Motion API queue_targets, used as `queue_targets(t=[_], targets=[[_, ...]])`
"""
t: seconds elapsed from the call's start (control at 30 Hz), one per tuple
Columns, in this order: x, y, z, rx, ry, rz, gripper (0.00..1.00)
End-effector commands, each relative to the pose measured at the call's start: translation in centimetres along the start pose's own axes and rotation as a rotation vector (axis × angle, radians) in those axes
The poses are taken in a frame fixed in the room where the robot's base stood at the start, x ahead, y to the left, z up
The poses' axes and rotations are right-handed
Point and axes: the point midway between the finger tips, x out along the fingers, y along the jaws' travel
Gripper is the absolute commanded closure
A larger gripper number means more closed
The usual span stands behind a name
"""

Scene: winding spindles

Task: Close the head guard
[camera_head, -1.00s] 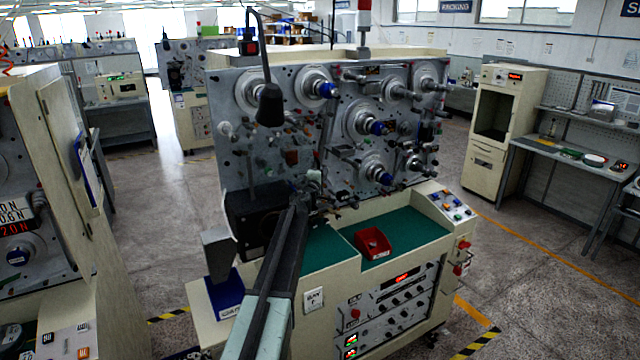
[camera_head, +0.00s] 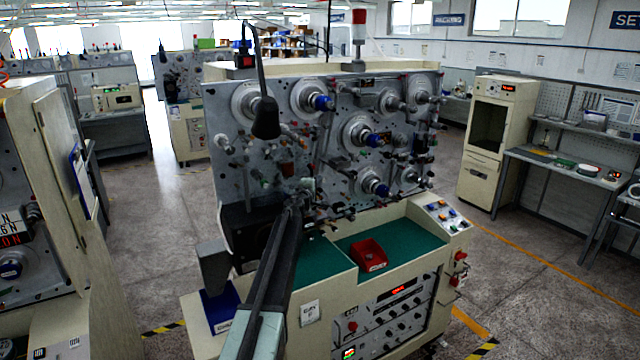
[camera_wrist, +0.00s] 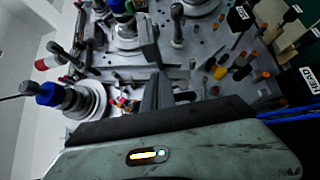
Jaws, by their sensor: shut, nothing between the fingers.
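The winding machine (camera_head: 225,125) stands in front of me with its upright grey panel of spindles and rollers. A dark box-like unit (camera_head: 238,222) sits at the panel's lower left, partly behind my arm. I cannot clearly make out which part is the head guard. A black block lettered HEAD (camera_wrist: 296,79) shows at the right of the wrist view. My gripper (camera_head: 303,187) is shut and empty in front of the panel's lower middle. In the wrist view its dark fingers (camera_wrist: 164,92) point at the panel, among small rollers and coloured guides. I cannot tell whether they touch anything.
A black lamp (camera_head: 266,118) hangs in front of the panel's left side. A red tray (camera_head: 369,255) lies on the green worktop (camera_head: 400,236). A grey hopper-like part (camera_head: 213,264) and blue bin (camera_head: 221,309) are left of my arm.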

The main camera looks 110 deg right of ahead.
Motion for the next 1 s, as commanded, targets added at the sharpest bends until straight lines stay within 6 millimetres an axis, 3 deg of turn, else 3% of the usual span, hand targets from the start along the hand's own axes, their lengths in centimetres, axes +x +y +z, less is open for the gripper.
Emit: queue_targets(t=[0.17, 0.4, 0.53, 0.7, 1.0], targets=[[-2.2, 0.0, 1.6, 0.0, 0.005, 0.0, 1.0], [-5.9, 0.0, 7.2, 0.0, 0.003, 0.0, 1.0], [-7.4, 0.0, 9.1, 0.0, 0.006, 0.0, 1.0], [-8.3, 0.0, 10.1, 0.0, 0.01, 0.0, 1.0], [-8.3, 0.0, 10.1, 0.0, 0.012, 0.0, 1.0]])
